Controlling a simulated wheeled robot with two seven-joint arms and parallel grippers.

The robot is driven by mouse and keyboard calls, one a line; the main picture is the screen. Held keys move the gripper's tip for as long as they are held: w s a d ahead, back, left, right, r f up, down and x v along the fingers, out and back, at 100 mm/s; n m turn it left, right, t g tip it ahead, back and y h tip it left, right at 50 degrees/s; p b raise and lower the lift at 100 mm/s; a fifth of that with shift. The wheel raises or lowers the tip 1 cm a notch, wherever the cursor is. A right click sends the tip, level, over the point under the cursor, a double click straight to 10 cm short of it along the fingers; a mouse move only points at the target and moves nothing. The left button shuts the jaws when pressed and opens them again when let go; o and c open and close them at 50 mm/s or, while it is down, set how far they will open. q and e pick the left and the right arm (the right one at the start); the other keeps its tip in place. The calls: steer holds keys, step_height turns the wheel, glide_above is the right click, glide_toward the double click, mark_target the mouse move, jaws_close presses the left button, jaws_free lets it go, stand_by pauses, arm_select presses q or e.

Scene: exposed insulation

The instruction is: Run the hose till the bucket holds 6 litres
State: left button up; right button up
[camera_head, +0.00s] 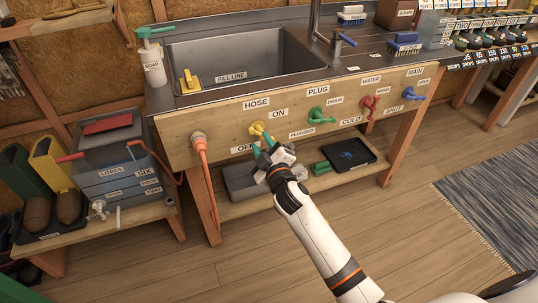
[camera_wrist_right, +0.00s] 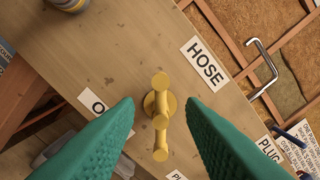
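The yellow hose tap (camera_head: 257,128) is on the wooden sink front, near the HOSE, ON and OFF labels. My right gripper (camera_head: 264,146) is open just in front of it. In the right wrist view the tap's yellow handle (camera_wrist_right: 160,122) shows between the parted green fingertips (camera_wrist_right: 161,108), with gaps on both sides. The orange hose (camera_head: 203,165) hangs from a fitting left of the tap. The grey-blue bucket (camera_head: 113,176), marked LITRES, SIX, FOUR and TWO, stands on the low bench at left. Its water level cannot be made out. My left gripper is out of view.
Green, red and blue taps (camera_head: 320,116) line the panel to the right. A shelf below holds a black tray (camera_head: 348,154). The sink (camera_head: 240,58) is above. A soap bottle (camera_head: 151,62) stands at its left. Boots (camera_head: 52,165) are beside the bucket. The floor in front is clear.

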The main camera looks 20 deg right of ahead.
steer(key=s, duration=0.6)
steer(key=shift+s, duration=0.15)
steer(key=shift+d, duration=0.1)
stand_by(7.2)
